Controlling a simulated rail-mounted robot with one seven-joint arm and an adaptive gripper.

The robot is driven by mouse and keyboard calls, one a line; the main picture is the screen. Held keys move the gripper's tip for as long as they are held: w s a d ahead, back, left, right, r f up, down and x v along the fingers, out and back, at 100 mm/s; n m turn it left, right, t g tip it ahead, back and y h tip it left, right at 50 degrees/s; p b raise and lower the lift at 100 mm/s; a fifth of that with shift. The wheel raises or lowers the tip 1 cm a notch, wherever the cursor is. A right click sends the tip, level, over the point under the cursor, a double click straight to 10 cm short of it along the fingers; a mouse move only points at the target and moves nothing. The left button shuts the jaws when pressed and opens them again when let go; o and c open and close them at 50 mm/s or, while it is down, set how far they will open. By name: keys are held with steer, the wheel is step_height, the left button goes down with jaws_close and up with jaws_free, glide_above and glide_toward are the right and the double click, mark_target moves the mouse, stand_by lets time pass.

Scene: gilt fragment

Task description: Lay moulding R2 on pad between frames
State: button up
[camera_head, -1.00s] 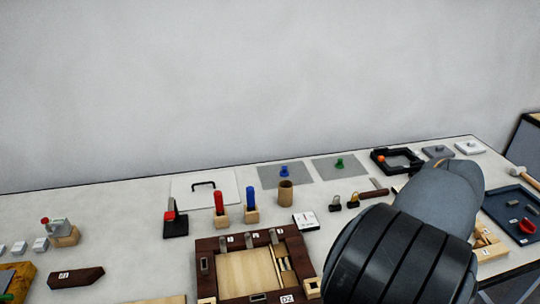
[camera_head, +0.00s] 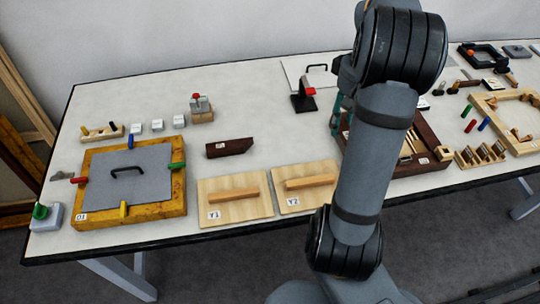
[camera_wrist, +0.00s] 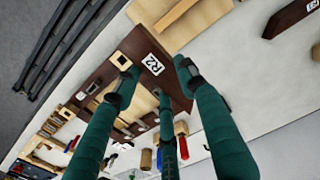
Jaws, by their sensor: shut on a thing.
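Moulding R2 (camera_wrist: 160,48), dark brown with a white label, shows between my fingertips in the wrist view. My gripper (camera_wrist: 158,82) has green fingers and is shut on it, over the left part of the dark brown frame D2 (camera_head: 432,139). In the head view my arm hides the moulding and most of my gripper. The yellow frame D1 (camera_head: 97,157) stands at left with a grey panel in it. Between the frames lie two pale boards (camera_head: 212,212) (camera_head: 293,201) with wooden bars; I cannot tell which surface is the pad.
A similar dark moulding (camera_head: 229,147) lies on the table (camera_head: 260,115) between the frames, behind the boards. A pale wooden frame (camera_head: 497,97) is at right.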

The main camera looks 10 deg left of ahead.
steer(key=w+a+f+n+p, duration=0.3)
steer(key=w+a+f+n, duration=0.15)
steer(key=w+a, duration=0.6)
steer(key=shift+m, duration=0.25)
steer(key=f, duration=0.2)
steer(key=a+f, duration=0.1)
steer(key=f, duration=0.1)
steer(key=s+a+f+p, duration=0.1)
steer(key=f, duration=0.1)
steer(key=shift+a, duration=0.2)
steer(key=shift+f+p, duration=0.55)
steer(key=shift+f, duration=1.85)
steer(key=shift+f+b, duration=0.25)
steer(key=shift+b, duration=0.1)
steer(key=o, duration=1.1)
steer(key=shift+r, duration=0.15)
steer(key=shift+c, duration=0.2)
steer(key=shift+o, duration=0.6)
